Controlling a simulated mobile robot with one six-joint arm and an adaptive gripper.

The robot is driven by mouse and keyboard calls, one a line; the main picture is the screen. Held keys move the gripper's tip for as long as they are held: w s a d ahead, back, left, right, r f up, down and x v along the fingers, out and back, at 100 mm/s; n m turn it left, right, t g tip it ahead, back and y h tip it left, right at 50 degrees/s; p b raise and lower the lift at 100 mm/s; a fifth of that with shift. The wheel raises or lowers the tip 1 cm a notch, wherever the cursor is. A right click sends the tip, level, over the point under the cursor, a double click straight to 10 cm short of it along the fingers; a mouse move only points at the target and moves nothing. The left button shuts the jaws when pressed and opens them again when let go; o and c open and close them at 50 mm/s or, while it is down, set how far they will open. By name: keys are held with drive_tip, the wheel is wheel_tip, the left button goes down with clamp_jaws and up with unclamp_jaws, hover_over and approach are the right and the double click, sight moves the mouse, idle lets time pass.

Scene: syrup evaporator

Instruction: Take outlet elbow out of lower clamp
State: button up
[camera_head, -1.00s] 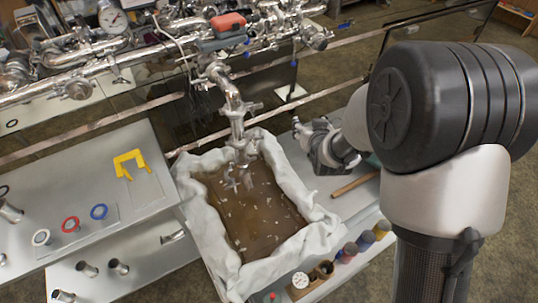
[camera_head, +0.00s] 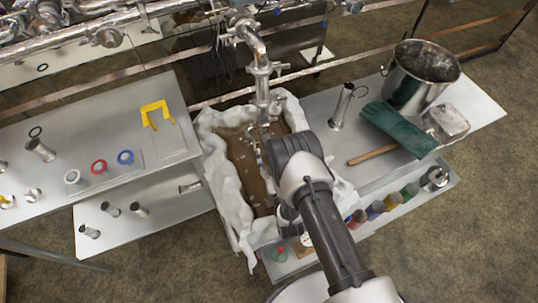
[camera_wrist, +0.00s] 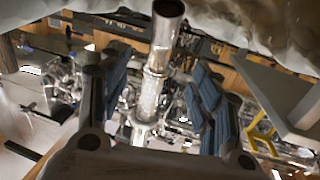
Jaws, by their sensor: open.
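In the head view a shiny steel pipe (camera_head: 262,88) comes down from the manifold over the cloth-lined tray, with clamp fittings (camera_head: 262,68) along it. Its lower end is partly hidden by my arm. In the wrist view my gripper (camera_wrist: 160,88) is open, with one blue-padded finger on each side of a steel tube. The tube, which looks like the outlet elbow (camera_wrist: 160,45), has its open end at the top of the picture. A clamp-like fitting (camera_wrist: 145,122) shows lower on it. Gaps show between tube and pads. In the head view my gripper is mostly hidden.
The tray's white cloth (camera_head: 228,205) surrounds brown liquid. On the right bench are an upright steel tube (camera_head: 341,106), a green glove (camera_head: 398,130), a wooden-handled tool (camera_head: 378,152) and a bucket (camera_head: 420,80). A yellow bracket (camera_head: 156,112) lies on the left bench.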

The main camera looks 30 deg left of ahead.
sight(265, 134)
drive_tip(key=b+x, duration=0.3)
drive_tip(key=x, duration=0.8)
drive_tip(key=shift+w+a, duration=0.2)
drive_tip(key=shift+a, duration=0.1)
drive_tip(key=shift+c, duration=0.2)
drive_tip(key=c, duration=1.2)
drive_tip(key=shift+r, duration=0.15)
drive_tip(key=shift+s+d, duration=0.15)
drive_tip(key=shift+s+d+f, duration=0.2)
drive_tip(key=shift+s+f, duration=0.1)
